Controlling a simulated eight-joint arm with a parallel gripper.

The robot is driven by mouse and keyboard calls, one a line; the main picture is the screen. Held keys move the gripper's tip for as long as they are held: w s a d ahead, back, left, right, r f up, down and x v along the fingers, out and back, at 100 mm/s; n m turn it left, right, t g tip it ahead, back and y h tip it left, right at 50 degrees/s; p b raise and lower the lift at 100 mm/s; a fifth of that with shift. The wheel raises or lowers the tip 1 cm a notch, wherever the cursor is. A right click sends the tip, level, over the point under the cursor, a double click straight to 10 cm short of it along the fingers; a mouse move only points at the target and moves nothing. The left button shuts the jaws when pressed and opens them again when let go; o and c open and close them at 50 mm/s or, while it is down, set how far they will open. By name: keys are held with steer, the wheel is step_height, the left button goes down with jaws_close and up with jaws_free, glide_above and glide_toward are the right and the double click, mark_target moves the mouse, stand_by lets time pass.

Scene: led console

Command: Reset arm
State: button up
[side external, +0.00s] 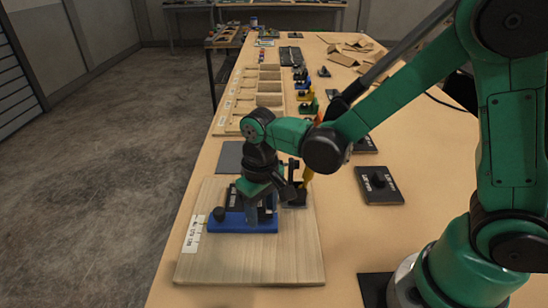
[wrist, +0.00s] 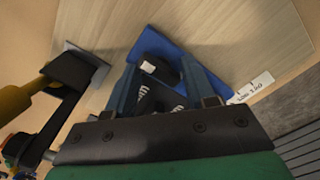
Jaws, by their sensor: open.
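A blue console base (side external: 240,223) lies on the pale wooden board (side external: 250,262), with a black knob (side external: 218,214) at its left end and a black block with white markings (side external: 232,198) behind. My gripper (side external: 262,214) points down over the right part of the blue base. The wrist view shows my gripper (wrist: 160,72) open, its two fingers apart over the blue base (wrist: 150,42). A black part with a pale top (wrist: 152,66) and white-marked black parts show between the fingers. Nothing is seen held. Whether the fingers touch the base cannot be told.
A black fixture (side external: 296,196) with a yellow handle (side external: 308,174) stands close right of my gripper. A white label (side external: 193,233) lies at the board's left edge. Wooden trays (side external: 243,100) stand behind.

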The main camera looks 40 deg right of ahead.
steer(key=m, duration=1.8)
steer(key=shift+m, duration=0.4)
